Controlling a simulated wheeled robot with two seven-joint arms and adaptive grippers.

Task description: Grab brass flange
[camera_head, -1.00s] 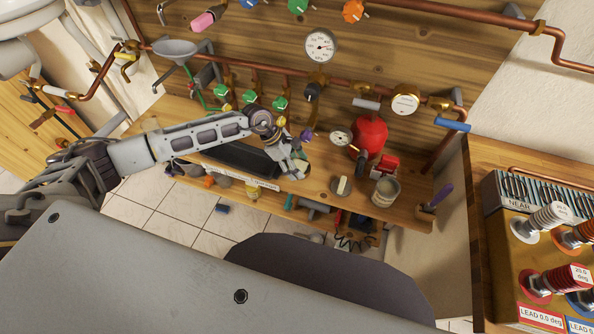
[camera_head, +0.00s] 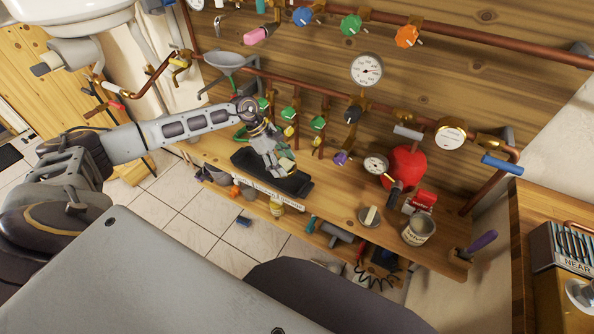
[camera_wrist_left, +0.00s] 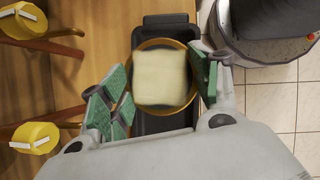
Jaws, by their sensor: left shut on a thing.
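A round brass-rimmed piece, which I take for the brass flange (camera_wrist_left: 165,109), sits between the green-padded fingers of my left gripper (camera_wrist_left: 163,85) in the left wrist view. A pale cream square covers its middle. In the head view my left gripper (camera_head: 286,170) points down over a black tray (camera_head: 298,187) on the wooden bench, shut on the flange. Only a small yellowish edge of the flange shows there. The tray also shows behind the flange in the left wrist view (camera_wrist_left: 165,20). I cannot tell whether the flange touches the tray. My right gripper is out of view.
Copper pipes with green valves (camera_head: 289,114) and gauges (camera_head: 367,70) run along the wall behind the bench (camera_head: 335,190). A red tank (camera_head: 405,168), a can (camera_head: 418,230) and a pale block on a dark disc (camera_head: 370,215) stand to the right.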

